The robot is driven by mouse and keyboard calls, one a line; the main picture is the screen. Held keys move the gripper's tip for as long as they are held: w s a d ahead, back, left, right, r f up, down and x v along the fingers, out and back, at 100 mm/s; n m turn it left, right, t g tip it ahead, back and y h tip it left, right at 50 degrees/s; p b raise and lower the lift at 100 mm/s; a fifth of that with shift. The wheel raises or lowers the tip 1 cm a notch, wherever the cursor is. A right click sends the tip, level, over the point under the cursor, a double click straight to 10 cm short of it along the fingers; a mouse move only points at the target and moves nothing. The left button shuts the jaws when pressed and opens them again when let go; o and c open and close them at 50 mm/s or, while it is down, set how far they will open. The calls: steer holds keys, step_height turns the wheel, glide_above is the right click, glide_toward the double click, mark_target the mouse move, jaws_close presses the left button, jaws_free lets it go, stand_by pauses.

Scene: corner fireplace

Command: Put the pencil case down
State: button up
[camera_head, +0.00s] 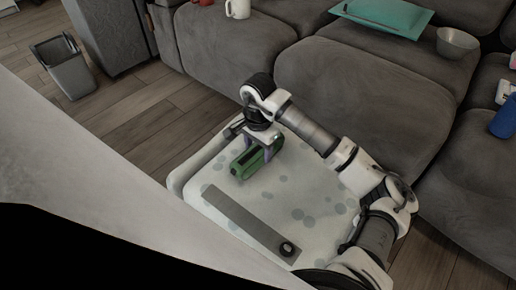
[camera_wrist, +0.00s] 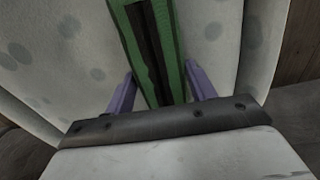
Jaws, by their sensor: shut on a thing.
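The pencil case is green with a dark strip along its middle (camera_head: 244,166). In the head view it is at or just above a pale surface with grey spots (camera_head: 290,180); I cannot tell whether it touches. My gripper (camera_head: 257,153) points down over the far end of the case, with a finger on each side. In the wrist view the case (camera_wrist: 143,30) runs from the top edge down between the two purple fingers of my gripper (camera_wrist: 160,90). My gripper is shut on it. The lower end of the case is hidden behind the gripper's body.
A grey sofa (camera_head: 350,95) stands behind and to the right. On it are a white mug (camera_head: 238,9), a teal tray (camera_head: 385,14) and a grey bowl (camera_head: 457,43). A grey bin (camera_head: 66,75) stands on the wood floor at left. The spotted surface has bare room right of the case.

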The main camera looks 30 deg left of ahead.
steer(key=shift+f, duration=0.15)
steer(key=o, duration=1.1)
steer(key=shift+r, duration=0.25)
step_height(320, 180, up, 12)
steer(key=p, duration=0.4)
